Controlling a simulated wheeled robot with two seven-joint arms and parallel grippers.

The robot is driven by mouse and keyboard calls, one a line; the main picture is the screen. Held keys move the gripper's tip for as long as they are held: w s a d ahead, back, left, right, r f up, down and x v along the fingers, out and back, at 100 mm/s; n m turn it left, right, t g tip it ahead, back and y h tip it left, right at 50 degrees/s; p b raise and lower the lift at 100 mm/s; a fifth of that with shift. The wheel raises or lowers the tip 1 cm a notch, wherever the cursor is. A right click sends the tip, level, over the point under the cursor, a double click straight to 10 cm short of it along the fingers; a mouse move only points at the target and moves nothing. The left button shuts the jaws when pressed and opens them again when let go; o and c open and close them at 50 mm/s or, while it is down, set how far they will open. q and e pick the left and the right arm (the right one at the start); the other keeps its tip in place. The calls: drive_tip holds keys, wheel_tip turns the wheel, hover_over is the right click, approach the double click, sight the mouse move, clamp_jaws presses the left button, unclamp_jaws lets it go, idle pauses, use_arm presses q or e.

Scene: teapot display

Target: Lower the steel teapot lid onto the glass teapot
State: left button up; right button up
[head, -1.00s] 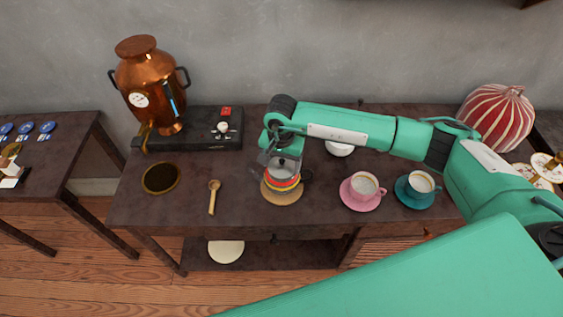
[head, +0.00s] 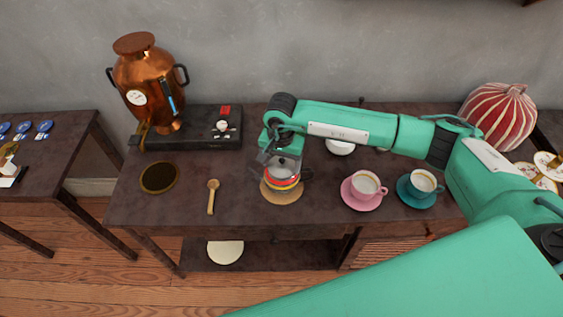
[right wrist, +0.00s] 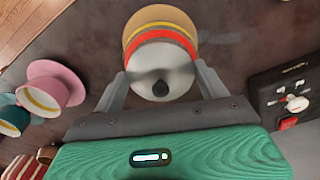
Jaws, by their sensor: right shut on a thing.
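The steel teapot lid (head: 287,165) has a dark knob and shows as a pale round disc in the right wrist view (right wrist: 178,76). My right gripper (right wrist: 161,82) is shut on the lid, with one finger on each side of it. The glass teapot (head: 284,183), with red and yellow bands, stands directly under the lid, and its bands also show in the right wrist view (right wrist: 160,37). I cannot tell whether the lid touches the teapot's rim. The gripper hides part of the lid in the head view. My left gripper is not in view.
The teapot stands on a round tan mat (head: 290,197). A wooden spoon (head: 212,197) and a dark round mat (head: 159,178) lie to the left. A pink cup (head: 366,183) and a teal cup (head: 422,181) are to the right. A copper urn (head: 147,85) stands behind left.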

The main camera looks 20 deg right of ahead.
drive_tip(key=shift+f, duration=0.1)
idle(0.3)
drive_tip(key=o, duration=1.1)
drive_tip(key=shift+r+p, duration=1)
drive_tip(key=shift+r, duration=2.5)
